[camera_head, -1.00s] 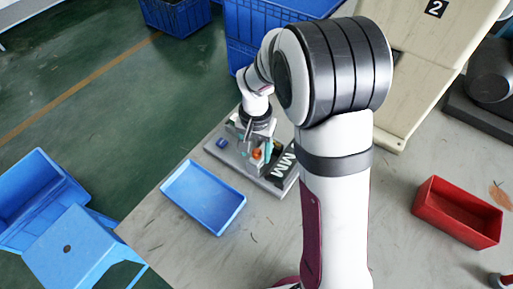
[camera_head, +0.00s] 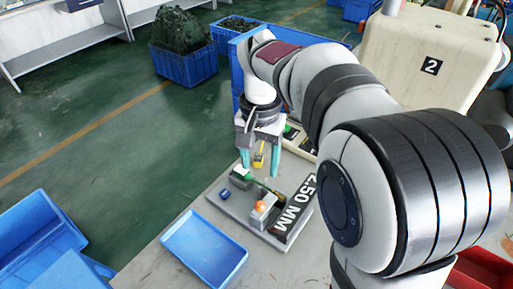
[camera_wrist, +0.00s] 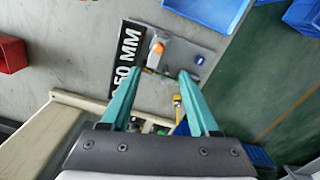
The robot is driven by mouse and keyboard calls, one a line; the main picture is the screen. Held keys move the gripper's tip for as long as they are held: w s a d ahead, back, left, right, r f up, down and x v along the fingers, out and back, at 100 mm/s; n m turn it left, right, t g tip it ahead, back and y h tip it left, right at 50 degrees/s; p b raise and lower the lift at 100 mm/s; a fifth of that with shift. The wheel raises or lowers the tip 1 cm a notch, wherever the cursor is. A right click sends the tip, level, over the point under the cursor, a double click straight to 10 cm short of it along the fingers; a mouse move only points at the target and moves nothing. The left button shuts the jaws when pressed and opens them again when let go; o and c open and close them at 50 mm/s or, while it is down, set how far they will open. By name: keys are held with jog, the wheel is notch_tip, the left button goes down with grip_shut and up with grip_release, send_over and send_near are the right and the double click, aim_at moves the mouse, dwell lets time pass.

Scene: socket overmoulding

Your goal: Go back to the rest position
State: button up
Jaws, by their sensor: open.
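My gripper (camera_head: 259,172) is raised above the back edge of the grey fixture plate (camera_head: 243,217) in the head view, its two teal fingers apart. In the wrist view my gripper (camera_wrist: 160,80) is open, with nothing held between the fingertips. The plate carries a black label reading "2.50 MM" (camera_head: 296,208), an orange part (camera_head: 262,206) on a grey block, and a small blue part (camera_head: 225,194). The orange part also shows in the wrist view (camera_wrist: 157,47). A small yellow piece (camera_head: 258,160) shows between the fingers in the head view, beyond them.
A blue tray (camera_head: 205,250) lies on the table in front of the plate. A red bin (camera_head: 480,272) is at the right, partly behind my arm. A cream machine marked 2 (camera_head: 425,50) stands behind. Blue crates (camera_head: 185,67) stand on the green floor.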

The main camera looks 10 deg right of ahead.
jog(key=shift+s, duration=0.1)
dwell(0.3)
jog(key=s+f+y, duration=0.1)
jog(key=s+f, duration=0.1)
jog(key=s, duration=1)
jog(key=s+f, duration=0.2)
jog(key=s, duration=1)
jog(key=shift+a+y, duration=0.2)
jog(key=shift+y, duration=0.2)
